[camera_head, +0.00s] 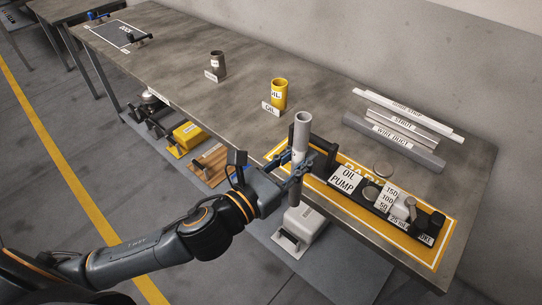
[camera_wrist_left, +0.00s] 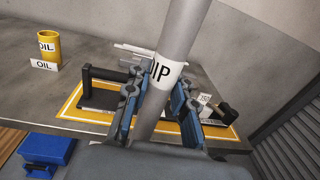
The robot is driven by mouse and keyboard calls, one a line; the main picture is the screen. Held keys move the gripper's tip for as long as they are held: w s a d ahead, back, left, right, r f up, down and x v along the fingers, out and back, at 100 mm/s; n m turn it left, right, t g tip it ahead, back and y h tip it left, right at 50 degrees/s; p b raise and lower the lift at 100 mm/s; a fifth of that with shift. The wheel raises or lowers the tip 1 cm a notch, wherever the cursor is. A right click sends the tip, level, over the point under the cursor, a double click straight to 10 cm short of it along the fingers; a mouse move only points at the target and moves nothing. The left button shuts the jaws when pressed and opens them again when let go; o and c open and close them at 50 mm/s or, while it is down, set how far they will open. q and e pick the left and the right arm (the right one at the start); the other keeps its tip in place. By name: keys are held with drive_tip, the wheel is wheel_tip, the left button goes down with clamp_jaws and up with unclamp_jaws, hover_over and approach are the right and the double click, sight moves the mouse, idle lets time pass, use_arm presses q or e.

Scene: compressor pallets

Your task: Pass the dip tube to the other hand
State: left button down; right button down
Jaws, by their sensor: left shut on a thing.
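The dip tube (camera_head: 302,133) is a grey pipe with a white label band, standing nearly upright in my left gripper (camera_head: 292,172) at the near edge of the table. In the left wrist view the tube (camera_wrist_left: 181,40) leans a little and runs between the blue finger pads of the left gripper (camera_wrist_left: 157,108). The letters "IP" show on its label. The left gripper is shut on the tube. My right gripper is in neither view.
The oil pump tray (camera_head: 432,262) with a yellow border lies right of the tube. A yellow oil cup (camera_head: 279,94) and a dark cup (camera_head: 217,65) stand farther back. Labelled strips (camera_head: 405,130) lie near the wall. Bare tabletop (camera_head: 170,55) stretches left. Several items sit on the floor below.

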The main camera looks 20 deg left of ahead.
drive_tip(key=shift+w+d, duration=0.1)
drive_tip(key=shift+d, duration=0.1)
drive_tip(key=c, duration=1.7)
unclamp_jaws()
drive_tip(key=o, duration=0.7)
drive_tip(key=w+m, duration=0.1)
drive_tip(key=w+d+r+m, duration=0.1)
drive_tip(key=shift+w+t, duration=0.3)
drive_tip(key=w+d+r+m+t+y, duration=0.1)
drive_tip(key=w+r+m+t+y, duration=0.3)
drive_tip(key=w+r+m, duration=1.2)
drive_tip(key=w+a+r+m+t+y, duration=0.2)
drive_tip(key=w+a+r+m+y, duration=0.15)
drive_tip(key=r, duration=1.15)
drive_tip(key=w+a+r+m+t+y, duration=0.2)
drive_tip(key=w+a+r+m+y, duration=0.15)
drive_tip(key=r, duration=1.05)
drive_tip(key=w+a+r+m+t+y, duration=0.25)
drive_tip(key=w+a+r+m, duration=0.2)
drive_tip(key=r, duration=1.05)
use_arm(q)
drive_tip(key=d+f+m+g+h, duration=0.2)
drive_tip(key=d+m+g+h, duration=0.7)
drive_tip(key=d+g, duration=0.2)
drive_tip(key=d, duration=0.2)
drive_tip(key=shift+d+f+m+h, duration=0.3)
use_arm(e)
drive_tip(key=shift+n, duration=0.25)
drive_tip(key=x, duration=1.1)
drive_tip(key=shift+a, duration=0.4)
